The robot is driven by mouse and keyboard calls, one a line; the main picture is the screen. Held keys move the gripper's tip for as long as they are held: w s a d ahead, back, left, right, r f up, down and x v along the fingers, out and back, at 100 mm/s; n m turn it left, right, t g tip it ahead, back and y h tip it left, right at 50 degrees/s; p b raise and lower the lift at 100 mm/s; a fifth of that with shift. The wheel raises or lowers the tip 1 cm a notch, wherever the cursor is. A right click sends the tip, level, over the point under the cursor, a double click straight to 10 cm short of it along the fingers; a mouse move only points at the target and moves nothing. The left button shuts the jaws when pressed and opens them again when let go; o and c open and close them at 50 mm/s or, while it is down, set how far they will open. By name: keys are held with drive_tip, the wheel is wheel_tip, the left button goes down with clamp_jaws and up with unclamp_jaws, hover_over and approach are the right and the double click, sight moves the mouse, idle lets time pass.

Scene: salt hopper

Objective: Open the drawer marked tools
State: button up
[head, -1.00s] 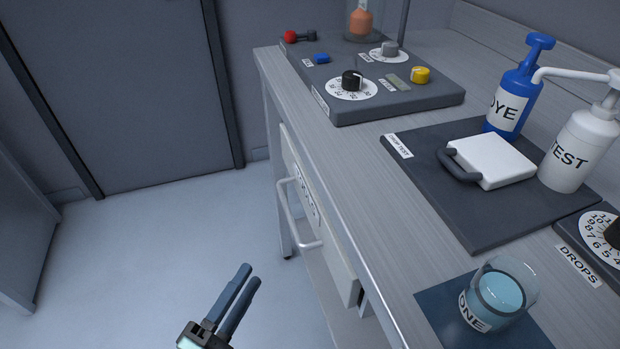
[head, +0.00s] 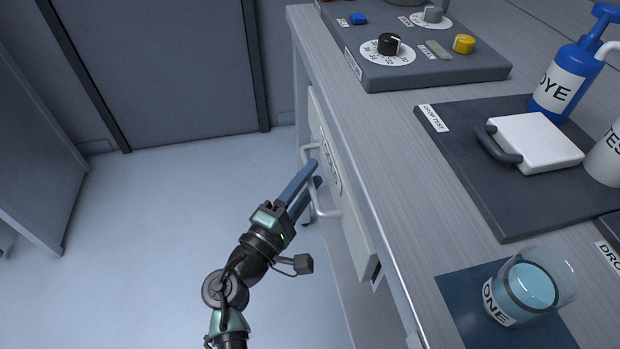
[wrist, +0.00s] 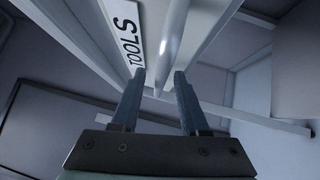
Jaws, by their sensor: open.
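The tools drawer (head: 354,226) is a pale front under the bench top at its left side, with a white bar handle (head: 327,208). Its TOOLS label (wrist: 126,32) reads clearly in the wrist view, with the handle (wrist: 171,40) beside it. My gripper (head: 315,172) is open at the drawer front, its two blue-grey fingers reaching to the handle. In the wrist view the fingers (wrist: 159,84) are spread, with the handle's bar between their tips or just beyond them. I cannot tell whether they touch it. The drawer looks close to shut, though its exact position is unclear.
The bench top (head: 390,150) carries a grey control panel (head: 430,70), a dark board (head: 480,190) with a white handled block (head: 540,142), a blue DYE bottle (head: 565,85) and a glass beaker (head: 530,285). The floor (head: 170,230) left of the bench is clear.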

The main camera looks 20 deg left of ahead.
drive_tip(key=shift+w, duration=0.15)
drive_tip(key=shift+c, duration=0.3)
clamp_jaws()
idle(1.1)
